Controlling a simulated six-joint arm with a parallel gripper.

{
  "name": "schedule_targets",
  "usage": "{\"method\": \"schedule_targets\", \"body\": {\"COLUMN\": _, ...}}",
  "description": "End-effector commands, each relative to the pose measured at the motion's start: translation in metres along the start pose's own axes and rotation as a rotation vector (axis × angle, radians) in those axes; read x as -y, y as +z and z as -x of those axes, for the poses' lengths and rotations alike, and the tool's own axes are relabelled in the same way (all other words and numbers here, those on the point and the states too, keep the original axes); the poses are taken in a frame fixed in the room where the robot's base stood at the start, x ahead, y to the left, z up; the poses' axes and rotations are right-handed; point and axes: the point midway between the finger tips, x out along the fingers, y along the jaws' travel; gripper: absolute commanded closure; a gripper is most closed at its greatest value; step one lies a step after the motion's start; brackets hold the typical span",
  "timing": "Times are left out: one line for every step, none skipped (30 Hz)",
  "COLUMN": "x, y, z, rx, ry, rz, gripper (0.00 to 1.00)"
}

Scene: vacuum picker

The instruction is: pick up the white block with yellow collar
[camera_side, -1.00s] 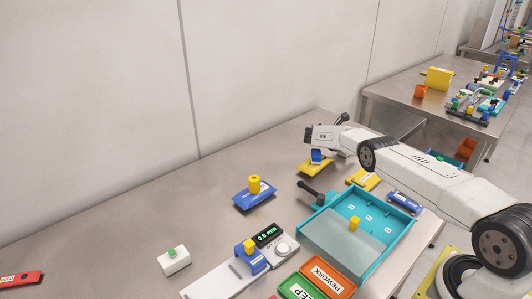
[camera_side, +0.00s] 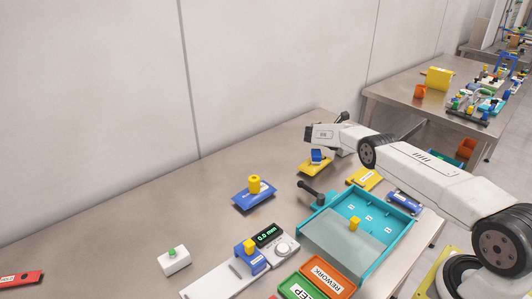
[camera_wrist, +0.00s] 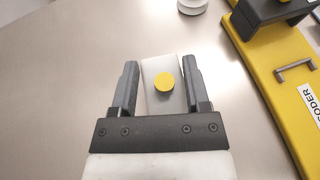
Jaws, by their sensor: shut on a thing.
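The white block (camera_wrist: 152,70) has a round yellow collar (camera_wrist: 164,82) on its face and sits between the two dark fingers of my gripper (camera_wrist: 160,64) in the wrist view. My gripper is shut on it, with one finger along each side. In the side view, the white end of my arm is at the back of the table, and the fingers and the held block cannot be made out there. How high the block is above the metal table (camera_side: 110,238) cannot be told.
A yellow plate (camera_wrist: 262,78) with a dark block and a metal handle lies right of my gripper in the wrist view. The table's left part is mostly clear.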

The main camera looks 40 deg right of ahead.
Motion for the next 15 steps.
{"method": "schedule_targets", "body": {"x": -0.001, "y": 0.004, "z": 0.002, "rx": 0.000, "ry": 0.001, "rz": -0.002, "gripper": 1.00}}
{"method": "schedule_targets", "body": {"x": -0.001, "y": 0.005, "z": 0.002, "rx": 0.001, "ry": 0.001, "rz": -0.002, "gripper": 1.00}}
{"method": "schedule_targets", "body": {"x": -0.001, "y": 0.008, "z": 0.003, "rx": 0.001, "ry": 0.001, "rz": -0.001, "gripper": 1.00}}
{"method": "schedule_targets", "body": {"x": -0.001, "y": 0.011, "z": 0.004, "rx": 0.001, "ry": 0.001, "rz": -0.002, "gripper": 1.00}}
{"method": "schedule_targets", "body": {"x": -0.001, "y": 0.013, "z": 0.005, "rx": 0.002, "ry": 0.001, "rz": -0.002, "gripper": 1.00}}
{"method": "schedule_targets", "body": {"x": -0.001, "y": 0.016, "z": 0.007, "rx": 0.002, "ry": 0.001, "rz": -0.002, "gripper": 1.00}}
{"method": "schedule_targets", "body": {"x": -0.001, "y": 0.019, "z": 0.008, "rx": 0.002, "ry": 0.001, "rz": -0.002, "gripper": 1.00}}
{"method": "schedule_targets", "body": {"x": -0.001, "y": 0.022, "z": 0.009, "rx": 0.002, "ry": 0.000, "rz": -0.002, "gripper": 1.00}}
{"method": "schedule_targets", "body": {"x": -0.001, "y": 0.026, "z": 0.011, "rx": 0.003, "ry": 0.000, "rz": -0.003, "gripper": 1.00}}
{"method": "schedule_targets", "body": {"x": 0.001, "y": 0.026, "z": 0.011, "rx": 0.003, "ry": 0.000, "rz": -0.001, "gripper": 1.00}}
{"method": "schedule_targets", "body": {"x": 0.001, "y": 0.027, "z": 0.012, "rx": 0.003, "ry": 0.000, "rz": -0.002, "gripper": 1.00}}
{"method": "schedule_targets", "body": {"x": 0.003, "y": 0.029, "z": 0.013, "rx": 0.004, "ry": 0.000, "rz": -0.002, "gripper": 1.00}}
{"method": "schedule_targets", "body": {"x": 0.004, "y": 0.030, "z": 0.014, "rx": 0.004, "ry": 0.000, "rz": -0.001, "gripper": 1.00}}
{"method": "schedule_targets", "body": {"x": 0.005, "y": 0.032, "z": 0.015, "rx": 0.004, "ry": 0.000, "rz": -0.001, "gripper": 1.00}}
{"method": "schedule_targets", "body": {"x": 0.006, "y": 0.034, "z": 0.016, "rx": 0.004, "ry": 0.000, "rz": -0.003, "gripper": 1.00}}
